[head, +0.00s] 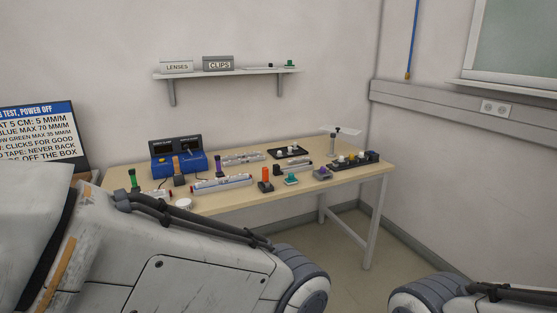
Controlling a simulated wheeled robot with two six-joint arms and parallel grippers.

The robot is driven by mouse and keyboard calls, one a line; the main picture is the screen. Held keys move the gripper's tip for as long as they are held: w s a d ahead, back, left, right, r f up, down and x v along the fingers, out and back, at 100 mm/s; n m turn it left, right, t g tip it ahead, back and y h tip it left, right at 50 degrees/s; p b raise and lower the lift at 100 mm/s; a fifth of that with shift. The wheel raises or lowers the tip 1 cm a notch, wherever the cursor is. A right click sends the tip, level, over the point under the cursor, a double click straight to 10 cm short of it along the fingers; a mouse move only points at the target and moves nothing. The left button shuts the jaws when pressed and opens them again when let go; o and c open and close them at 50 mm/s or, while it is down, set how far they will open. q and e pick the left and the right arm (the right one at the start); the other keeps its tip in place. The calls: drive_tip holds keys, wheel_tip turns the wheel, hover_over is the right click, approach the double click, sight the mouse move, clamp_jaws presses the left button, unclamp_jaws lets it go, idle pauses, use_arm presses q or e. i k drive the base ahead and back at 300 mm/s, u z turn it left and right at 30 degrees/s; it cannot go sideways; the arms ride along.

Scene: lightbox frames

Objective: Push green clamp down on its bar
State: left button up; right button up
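Several green parts show in the head view, all small. A green piece with a pale base (291,179) sits near the table's front edge. A dark green upright piece (133,179) stands at the table's left end. Another green piece (290,64) is on the wall shelf. I cannot tell which is the clamp on its bar, or how high any clamp sits. My two arms show large in the foreground, at the left and the lower right. Neither gripper is in view, and the left arm hides part of the table's near left side.
The wooden table (352,183) holds blue boxes (190,165), an orange upright piece (265,177), a purple piece (322,173) and a black rack (355,161) at the right. A shelf (225,73) hangs above. Open floor shows under the table and to its right.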

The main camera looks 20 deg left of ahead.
sight(131, 172)
drive_tip(key=u, duration=0.6)
drive_tip(key=i, duration=2.15)
drive_tip(key=u, duration=1.2)
drive_tip(key=i, duration=0.95)
drive_tip(key=u, duration=0.3)
